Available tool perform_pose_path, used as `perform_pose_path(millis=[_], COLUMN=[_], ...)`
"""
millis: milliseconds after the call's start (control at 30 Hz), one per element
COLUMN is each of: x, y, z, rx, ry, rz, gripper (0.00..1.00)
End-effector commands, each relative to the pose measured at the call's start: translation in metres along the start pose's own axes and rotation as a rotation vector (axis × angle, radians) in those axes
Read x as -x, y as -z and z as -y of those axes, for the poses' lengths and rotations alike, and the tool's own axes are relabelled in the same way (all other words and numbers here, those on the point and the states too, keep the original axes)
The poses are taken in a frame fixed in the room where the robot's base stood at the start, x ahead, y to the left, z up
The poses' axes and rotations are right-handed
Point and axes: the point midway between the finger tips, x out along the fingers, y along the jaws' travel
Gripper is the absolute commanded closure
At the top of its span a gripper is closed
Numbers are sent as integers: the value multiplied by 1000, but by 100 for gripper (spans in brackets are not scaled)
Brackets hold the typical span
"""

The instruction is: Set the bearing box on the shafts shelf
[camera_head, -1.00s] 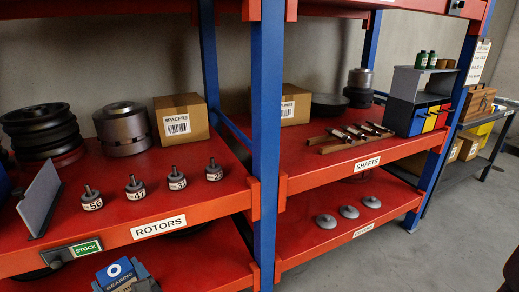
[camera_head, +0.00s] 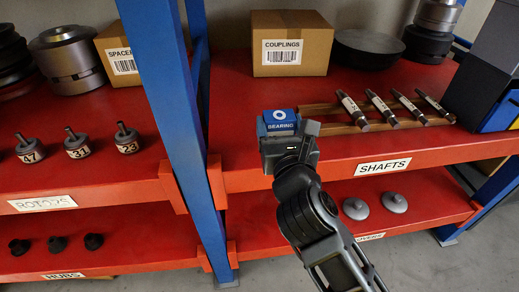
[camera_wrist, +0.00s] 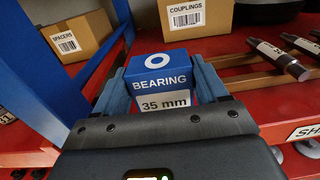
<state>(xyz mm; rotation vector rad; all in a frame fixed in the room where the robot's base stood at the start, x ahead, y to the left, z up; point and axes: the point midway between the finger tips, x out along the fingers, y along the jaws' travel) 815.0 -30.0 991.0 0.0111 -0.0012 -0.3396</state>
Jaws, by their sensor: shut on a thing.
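The blue bearing box (camera_head: 279,122) is in my gripper (camera_head: 281,128), at the front left part of the shafts shelf (camera_head: 232,145). In the wrist view the box (camera_wrist: 160,80) shows "BEARING 35 mm" and sits between the two fingers of my gripper (camera_wrist: 162,88), which are shut on its sides. The box is upright, close to the red shelf surface; I cannot tell whether its underside touches it. The shelf carries a "SHAFTS" label (camera_head: 383,167) on its front edge.
Several shafts (camera_head: 381,106) lie on a wooden rack (camera_head: 330,108) just right of the box. A couplings carton (camera_head: 291,43) stands behind. A blue post (camera_head: 170,100) rises to the left. Bare red shelf lies between post and box, and in front of the shafts.

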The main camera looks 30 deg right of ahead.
Motion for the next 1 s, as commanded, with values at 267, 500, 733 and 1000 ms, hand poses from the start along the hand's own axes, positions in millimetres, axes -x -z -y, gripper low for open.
perform_pose_path(millis=[267,500,733,1000], x=[1,-37,-72,-86], y=[-13,16,42,57], z=[0,-29,-54,-65], rx=[9,12,10,11], ry=[-28,-28,-27,-27], rz=[3,1,1,1], gripper=[70,70,70,70])
